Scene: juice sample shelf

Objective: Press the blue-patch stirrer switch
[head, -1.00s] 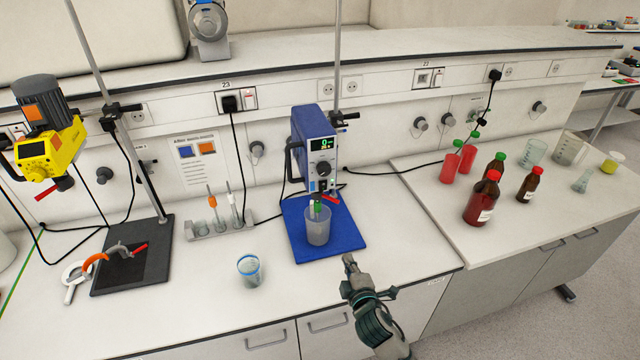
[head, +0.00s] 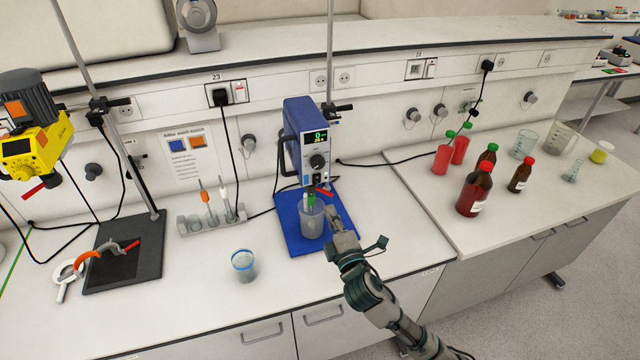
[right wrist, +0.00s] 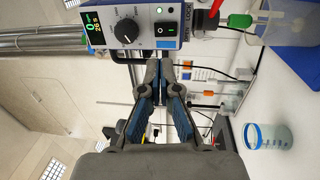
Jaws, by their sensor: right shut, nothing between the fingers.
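The blue stirrer (head: 306,135) hangs on a stand rod over a blue base plate (head: 290,232). Its front has a lit display (head: 316,138), a dark knob (head: 317,161) and a small blue patch (head: 306,181). In the right wrist view the panel shows sideways at the top, with a black rocker switch (right wrist: 165,28) beside a small green light. My right gripper (head: 333,213) is shut and empty, in front of and below the panel, apart from it. In the right wrist view its fingertips (right wrist: 164,66) are just below the switch. My left gripper is not in view.
A clear beaker (head: 311,221) stands under the stirrer, close to my right gripper. A blue-rimmed cup (head: 244,265) stands at the bench front. A yellow stirrer (head: 35,140) is at the left. Red and brown bottles (head: 475,192) stand on the right bench.

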